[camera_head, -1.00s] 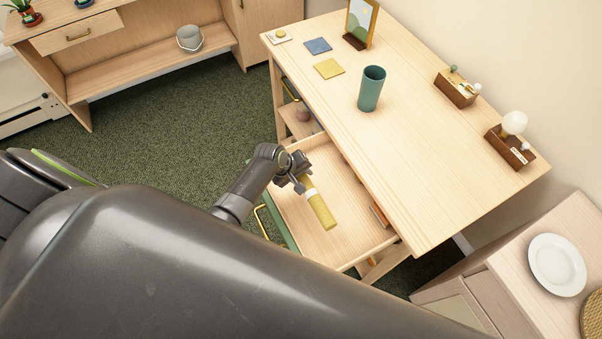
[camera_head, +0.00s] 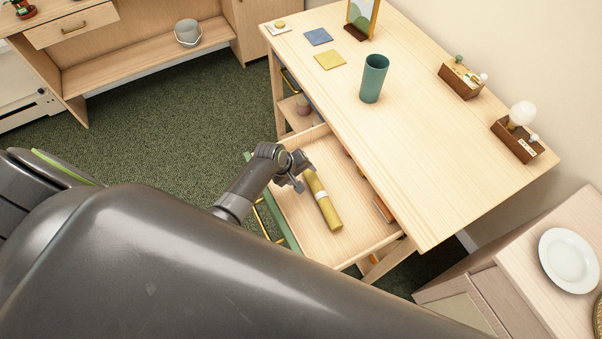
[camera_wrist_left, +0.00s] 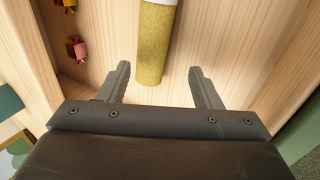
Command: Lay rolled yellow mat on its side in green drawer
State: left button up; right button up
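The rolled yellow mat (camera_head: 331,215) has a white band and lies on its side on the floor of the open green-fronted drawer (camera_head: 350,250). In the left wrist view the mat (camera_wrist_left: 153,50) runs away from my gripper, its near end close to the fingertips. My left gripper (camera_head: 300,180) is over the drawer at the mat's upper end. Its fingers (camera_wrist_left: 158,80) are apart with nothing clamped between them. The drawer's green front (camera_head: 286,228) is partly hidden by my arm. My right gripper is not in view.
The drawer also holds small items, including red pieces (camera_wrist_left: 76,48) and an orange-brown object (camera_head: 382,208). The wooden table (camera_head: 430,170) above carries a teal cup (camera_head: 374,79) and brown boxes (camera_head: 515,141). A white plate (camera_head: 568,260) is at the right.

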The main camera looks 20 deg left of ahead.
pick_arm(q)
jog(key=shift+r, duration=0.1)
jog(key=v, duration=1.7)
jog(key=shift+s+r, duration=0.1)
dwell(0.4)
